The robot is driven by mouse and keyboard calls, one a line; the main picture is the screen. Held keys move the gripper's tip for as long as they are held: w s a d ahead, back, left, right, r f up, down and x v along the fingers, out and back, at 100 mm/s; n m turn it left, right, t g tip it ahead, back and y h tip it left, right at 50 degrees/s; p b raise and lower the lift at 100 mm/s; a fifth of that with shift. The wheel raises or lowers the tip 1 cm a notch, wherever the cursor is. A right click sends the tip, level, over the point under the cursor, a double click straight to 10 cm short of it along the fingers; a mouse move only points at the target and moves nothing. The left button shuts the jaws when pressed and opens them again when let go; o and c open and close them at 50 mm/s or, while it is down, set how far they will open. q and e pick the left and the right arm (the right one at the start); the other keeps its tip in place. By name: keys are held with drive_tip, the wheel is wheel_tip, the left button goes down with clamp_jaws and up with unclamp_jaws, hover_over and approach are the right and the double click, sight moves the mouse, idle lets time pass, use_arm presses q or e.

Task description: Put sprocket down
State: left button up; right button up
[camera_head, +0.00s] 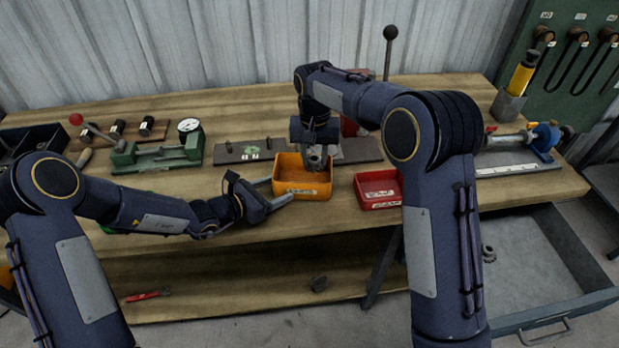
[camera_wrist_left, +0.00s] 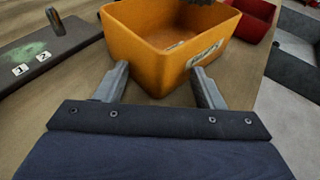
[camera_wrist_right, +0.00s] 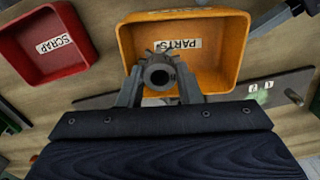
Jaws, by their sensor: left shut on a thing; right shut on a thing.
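The sprocket (camera_wrist_right: 158,76), a grey toothed wheel with a hollow hub, is between the fingers of my right gripper (camera_wrist_right: 158,82). In the head view the sprocket (camera_head: 315,160) hangs over the orange bin (camera_head: 303,192), which is labelled PARTS. My right gripper (camera_head: 316,150) points down and is shut on it. My left gripper (camera_head: 279,189) is at the left front of the orange bin. In the left wrist view its fingers (camera_wrist_left: 160,78) lie either side of the bin's near corner (camera_wrist_left: 155,60), shut on the bin. The inside of the bin seems empty.
A red SCRAP bin (camera_head: 378,189) stands just right of the orange bin. Behind is a dark plate (camera_head: 232,153) with pegs and number labels. A green vise-like fixture (camera_head: 160,155) and a dial gauge (camera_head: 188,127) stand at left. An open drawer (camera_head: 530,270) is lower right.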

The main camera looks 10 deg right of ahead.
use_arm(q)
drive_tip(key=shift+w+r, duration=0.1)
drive_tip(key=shift+w, duration=0.05)
use_arm(e)
drive_tip(key=shift+f, duration=3.45)
drive_tip(key=shift+f, duration=0.2)
drive_tip(key=o, duration=0.8)
wheel_tip(320, 180, up, 12)
drive_tip(key=shift+r, duration=0.2)
drive_tip(key=shift+d, duration=0.1)
